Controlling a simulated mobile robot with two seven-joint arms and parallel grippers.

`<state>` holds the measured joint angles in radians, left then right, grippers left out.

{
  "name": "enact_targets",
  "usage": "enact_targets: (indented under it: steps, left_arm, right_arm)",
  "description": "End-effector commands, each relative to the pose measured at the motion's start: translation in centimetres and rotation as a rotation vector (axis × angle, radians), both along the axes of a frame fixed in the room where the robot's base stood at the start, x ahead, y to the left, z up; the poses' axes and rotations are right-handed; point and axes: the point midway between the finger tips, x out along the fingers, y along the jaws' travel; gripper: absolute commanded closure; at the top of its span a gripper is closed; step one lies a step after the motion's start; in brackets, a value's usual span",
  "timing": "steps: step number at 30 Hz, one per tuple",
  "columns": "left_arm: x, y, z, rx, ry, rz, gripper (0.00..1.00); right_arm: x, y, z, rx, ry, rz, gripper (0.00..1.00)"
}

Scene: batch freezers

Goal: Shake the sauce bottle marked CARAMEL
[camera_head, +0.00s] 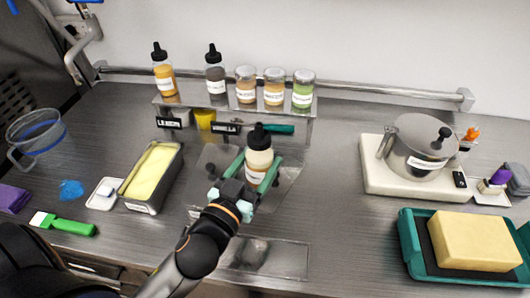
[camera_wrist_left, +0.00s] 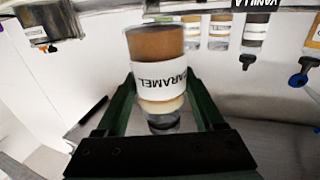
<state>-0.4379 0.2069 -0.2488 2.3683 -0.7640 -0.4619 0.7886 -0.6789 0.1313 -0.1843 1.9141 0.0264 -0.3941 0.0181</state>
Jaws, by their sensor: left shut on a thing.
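The CARAMEL sauce bottle (camera_head: 259,158) is upright with its black cap up in the head view, over the middle of the counter. My left gripper (camera_head: 257,170) is shut on its body, one green finger on each side. In the left wrist view the bottle (camera_wrist_left: 157,45) fills the middle, its white CARAMEL label reading upside down. It has brown sauce at one end and a pale part towards the cap, between the fingers of my left gripper (camera_wrist_left: 160,95). Whether its base clears the counter is hidden. My right gripper is not in view.
A raised shelf (camera_head: 172,100) behind holds an amber bottle (camera_head: 164,78), a dark bottle (camera_head: 215,80) and several jars. A cream-filled metal pan (camera_head: 144,205) stands left. A lidded pot (camera_head: 418,150) and a teal tray (camera_head: 412,245) with a yellow block stand right.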

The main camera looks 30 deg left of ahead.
Motion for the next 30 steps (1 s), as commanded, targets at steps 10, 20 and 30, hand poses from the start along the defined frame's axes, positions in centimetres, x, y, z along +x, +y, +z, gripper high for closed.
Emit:
enact_targets:
  steps: [10, 20, 30]
  left_arm:
    - [0.0, 7.2, 0.1, 0.006, -0.002, -0.001, 0.97]
    - [0.0, 3.0, 0.1, 0.014, -0.002, 0.003, 0.97]
    - [0.0, -0.1, 0.2, -0.009, -0.005, -0.002, 0.97]
  right_arm:
    - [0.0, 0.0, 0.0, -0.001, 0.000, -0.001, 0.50]
    - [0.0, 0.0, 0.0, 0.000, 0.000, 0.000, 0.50]
    - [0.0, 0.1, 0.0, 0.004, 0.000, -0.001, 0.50]
